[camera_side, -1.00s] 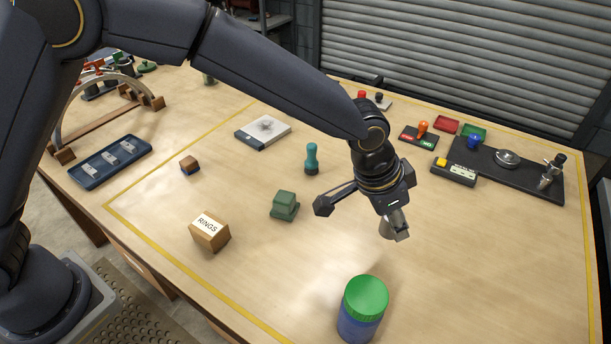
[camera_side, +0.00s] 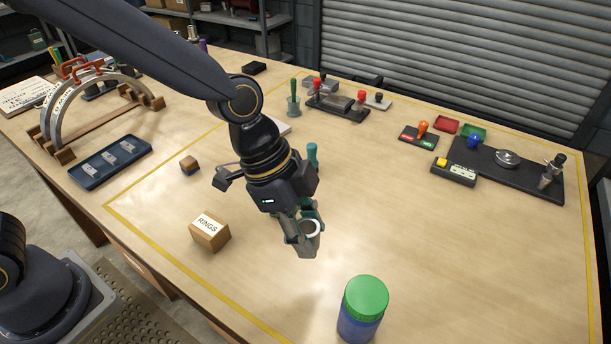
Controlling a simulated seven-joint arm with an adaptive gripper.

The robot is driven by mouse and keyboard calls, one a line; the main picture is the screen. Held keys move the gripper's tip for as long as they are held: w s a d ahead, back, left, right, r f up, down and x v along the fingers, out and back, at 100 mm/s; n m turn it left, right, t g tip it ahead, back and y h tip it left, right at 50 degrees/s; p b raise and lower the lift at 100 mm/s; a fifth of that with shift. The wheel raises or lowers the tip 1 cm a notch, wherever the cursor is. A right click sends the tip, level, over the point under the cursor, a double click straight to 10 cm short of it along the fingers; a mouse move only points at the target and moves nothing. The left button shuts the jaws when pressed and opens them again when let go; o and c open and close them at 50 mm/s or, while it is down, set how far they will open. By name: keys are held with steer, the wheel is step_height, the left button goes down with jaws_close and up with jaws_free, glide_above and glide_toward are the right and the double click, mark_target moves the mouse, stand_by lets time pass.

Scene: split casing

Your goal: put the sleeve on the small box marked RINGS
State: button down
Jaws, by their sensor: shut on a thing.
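The small wooden box marked RINGS (camera_side: 210,231) sits on the table left of the middle, its white label on top. My gripper (camera_side: 303,232) is shut on the sleeve (camera_side: 308,243), a short grey hollow piece with a pale round rim. It holds the sleeve right of the RINGS box and apart from it, seemingly above the table. The fingers hide part of the sleeve.
A blue jar with a green lid (camera_side: 362,308) stands at the front. A teal peg-like piece (camera_side: 312,155) stands behind my gripper, and a small wooden block (camera_side: 189,165) lies behind the box. A green block is mostly hidden behind my gripper. The table between gripper and box looks clear.

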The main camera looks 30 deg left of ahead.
steer(key=s+a+r+m+g+y, duration=0.1)
steer(key=s+a+r+m+g, duration=0.1)
steer(key=s+a+m, duration=0.55)
steer(key=s+a+r+m+g, duration=0.2)
steer(key=s+a+m, duration=0.25)
steer(key=a, duration=0.65)
steer(key=n, duration=0.3)
glide_above(209, 230)
steer(key=a, duration=0.1)
steer(key=shift+t+h, duration=0.3)
step_height(209, 230, down, 7)
steer(key=shift+w+a+r, duration=0.1)
steer(key=shift+w, duration=0.05)
steer(key=shift+w+f, duration=0.2)
steer(key=shift+f, duration=1.6)
